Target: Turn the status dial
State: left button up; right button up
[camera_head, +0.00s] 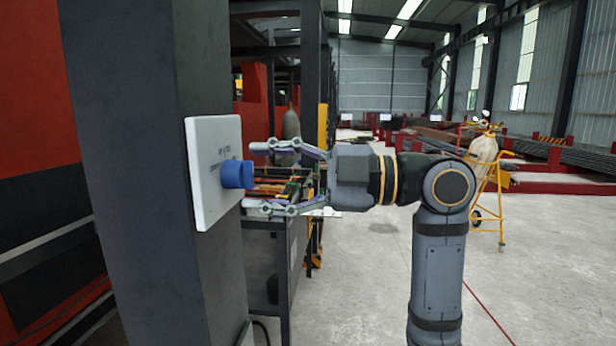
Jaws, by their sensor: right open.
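The status dial (236,174) is a blue knob sticking out of a white panel (206,196) on the side of a dark grey column. My right gripper (252,177) is open and points left at the dial. One finger is above the level of the knob and the other below it. The fingertips are close to the knob's outer end; I cannot tell whether they touch it. My left gripper is not in view.
The dark column (150,180) fills the left foreground, with a red and black surface at its left. A dark metal bench (265,265) stands behind the gripper. A yellow cart (489,185) with a tan cylinder stands at the right. The concrete floor between is mostly clear.

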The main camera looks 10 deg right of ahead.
jog(key=v, duration=1)
jog(key=shift+d, duration=0.2)
